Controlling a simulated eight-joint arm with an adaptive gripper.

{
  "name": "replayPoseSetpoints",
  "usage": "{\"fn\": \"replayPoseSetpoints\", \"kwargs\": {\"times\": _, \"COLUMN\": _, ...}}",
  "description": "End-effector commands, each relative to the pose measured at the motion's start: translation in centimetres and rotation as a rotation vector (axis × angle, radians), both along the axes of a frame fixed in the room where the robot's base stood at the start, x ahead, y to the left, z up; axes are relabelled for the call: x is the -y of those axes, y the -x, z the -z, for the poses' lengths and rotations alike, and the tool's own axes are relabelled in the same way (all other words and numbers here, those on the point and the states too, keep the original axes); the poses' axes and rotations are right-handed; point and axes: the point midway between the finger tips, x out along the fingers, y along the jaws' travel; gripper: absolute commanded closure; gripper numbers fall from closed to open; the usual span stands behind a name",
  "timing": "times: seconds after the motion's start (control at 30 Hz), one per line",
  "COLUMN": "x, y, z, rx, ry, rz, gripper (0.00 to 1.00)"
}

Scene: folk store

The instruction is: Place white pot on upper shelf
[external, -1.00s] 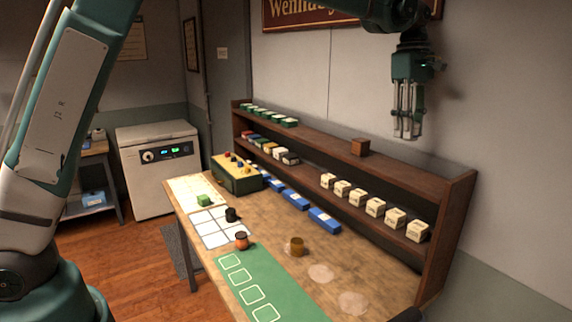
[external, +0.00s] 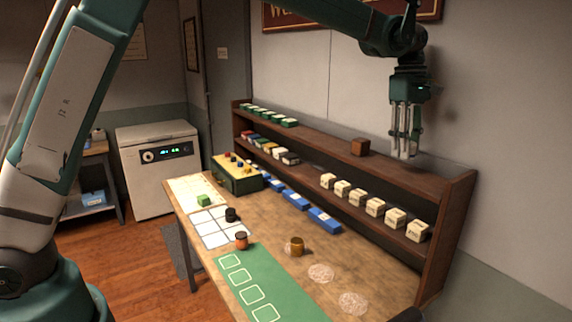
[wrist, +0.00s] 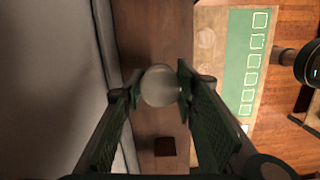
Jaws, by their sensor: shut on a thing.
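My gripper (external: 404,150) hangs pointing down, just above the right part of the upper shelf (external: 420,178). In the wrist view my gripper (wrist: 158,84) is shut on a round pale pot (wrist: 161,88), the white pot, seen from above between the fingertips. In the external view the pot is hard to make out against the pale wall between the fingers. The upper shelf shows as a brown board below the pot in the wrist view (wrist: 150,125). I cannot tell whether the pot touches the shelf.
A brown wooden cube (external: 360,147) stands on the upper shelf left of my gripper. Several green-and-white boxes (external: 270,116) sit at its far left end. Several cream boxes (external: 358,195) stand on the lower shelf. An amber pot (external: 297,246) stands on the table. The wall is close behind.

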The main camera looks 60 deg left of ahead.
Motion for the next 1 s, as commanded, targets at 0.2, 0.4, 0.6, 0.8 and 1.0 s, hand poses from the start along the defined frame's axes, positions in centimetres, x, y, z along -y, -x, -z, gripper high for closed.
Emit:
{"fn": "replayPoseSetpoints", "kwargs": {"times": 0.2, "x": 0.0, "y": 0.0, "z": 0.1, "rx": 0.000, "ry": 0.000, "rz": 0.000, "gripper": 0.84}}
{"fn": "replayPoseSetpoints", "kwargs": {"times": 0.4, "x": 0.0, "y": 0.0, "z": 1.6, "rx": 0.000, "ry": 0.000, "rz": 0.000, "gripper": 0.84}}
{"fn": "replayPoseSetpoints", "kwargs": {"times": 0.6, "x": 0.0, "y": 0.0, "z": 3.7, "rx": 0.000, "ry": 0.000, "rz": 0.000, "gripper": 0.84}}
{"fn": "replayPoseSetpoints", "kwargs": {"times": 0.8, "x": 0.0, "y": 0.0, "z": 4.2, "rx": 0.000, "ry": 0.000, "rz": 0.000, "gripper": 0.84}}
{"fn": "replayPoseSetpoints", "kwargs": {"times": 1.0, "x": 0.0, "y": 0.0, "z": 4.2, "rx": 0.000, "ry": 0.000, "rz": 0.000, "gripper": 0.84}}
